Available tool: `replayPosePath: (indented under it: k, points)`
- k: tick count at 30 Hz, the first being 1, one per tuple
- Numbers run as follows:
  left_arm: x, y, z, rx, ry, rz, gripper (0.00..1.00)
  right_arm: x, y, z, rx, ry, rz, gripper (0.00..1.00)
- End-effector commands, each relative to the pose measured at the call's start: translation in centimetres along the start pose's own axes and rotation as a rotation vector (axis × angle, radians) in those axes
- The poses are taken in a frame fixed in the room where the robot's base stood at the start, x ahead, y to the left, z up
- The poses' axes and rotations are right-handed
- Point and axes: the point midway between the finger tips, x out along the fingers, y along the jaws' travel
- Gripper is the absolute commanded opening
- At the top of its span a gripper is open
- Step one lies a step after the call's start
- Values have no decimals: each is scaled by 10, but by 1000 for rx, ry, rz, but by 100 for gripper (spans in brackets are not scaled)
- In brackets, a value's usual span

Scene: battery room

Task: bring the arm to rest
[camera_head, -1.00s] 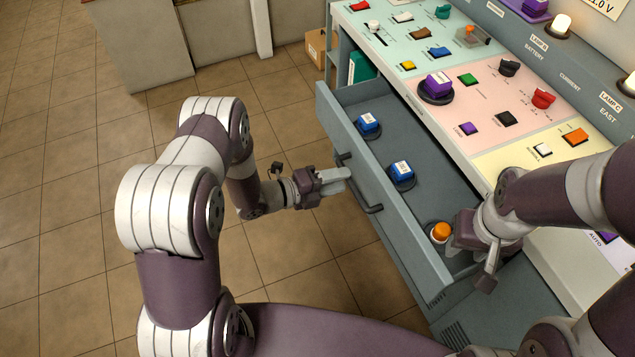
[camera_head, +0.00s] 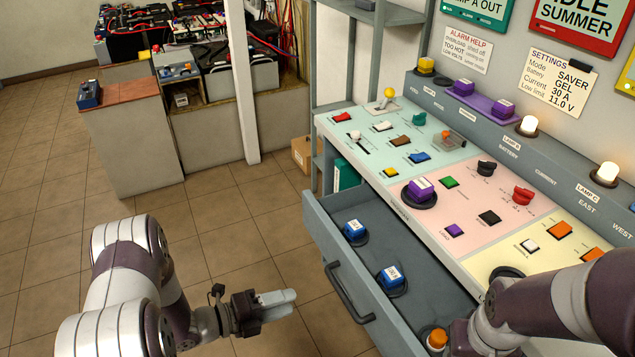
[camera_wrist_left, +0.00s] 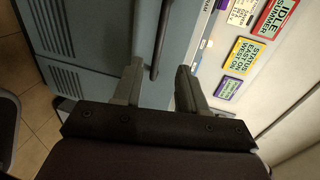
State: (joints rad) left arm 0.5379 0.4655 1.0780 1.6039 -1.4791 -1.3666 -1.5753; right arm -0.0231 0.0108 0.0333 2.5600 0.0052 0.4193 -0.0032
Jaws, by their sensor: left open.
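My left gripper (camera_head: 277,300) is open and empty, in front of the pulled-out grey drawer (camera_head: 318,222). In the head view its fingertips are left of the dark drawer handle (camera_head: 346,296), with a gap between them. In the left wrist view the two fingers of my left gripper (camera_wrist_left: 158,80) are apart, and the drawer handle (camera_wrist_left: 162,38) shows beyond them. My right gripper (camera_head: 462,340) is at the lower right, beside an orange-topped piece (camera_head: 436,340) in the drawer. Its fingers are not clearly seen.
Blue blocks (camera_head: 354,230) stand in the drawer. The sloped control panel (camera_head: 470,195) with coloured switches lies above it. A low counter (camera_head: 140,140) and a white post (camera_head: 243,90) stand at the back left. The tiled floor (camera_head: 215,225) between is clear.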

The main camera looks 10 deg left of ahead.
Motion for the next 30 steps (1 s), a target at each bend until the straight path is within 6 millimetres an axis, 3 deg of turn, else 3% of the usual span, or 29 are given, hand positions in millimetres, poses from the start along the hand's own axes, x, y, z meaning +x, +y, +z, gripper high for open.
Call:
replayPosePath:
  k: [3,5,6,8,10,12,15,18,21,24,30]
  points:
    - [0,3,0,-54,0,14,41,0,0,0,0,0,0,43]
    - [-1,24,6,-194,-44,110,41,0,0,0,0,0,0,43]
    - [-7,49,11,-365,-131,221,41,0,0,0,0,0,0,43]
    - [-31,80,30,-668,-360,401,41,-1,0,0,0,0,0,43]
    - [-74,83,48,-1043,-725,567,41,-11,0,-1,0,0,0,43]
    - [-117,54,40,-1404,-1126,629,41,-23,0,-3,0,0,0,43]
    - [-148,-20,-13,-1830,-1579,566,41,-41,0,-5,0,0,0,43]
    - [-145,-80,-62,-2043,-1721,495,41,-54,0,-6,0,0,0,43]
    - [-128,-125,-77,-2058,-1639,433,41,-63,0,-8,0,0,0,43]
    - [-117,-144,-75,-2015,-1572,410,41,-66,0,-8,0,0,0,43]
    - [-113,-144,-77,-1999,-1557,422,41,-65,0,-8,0,0,0,43]
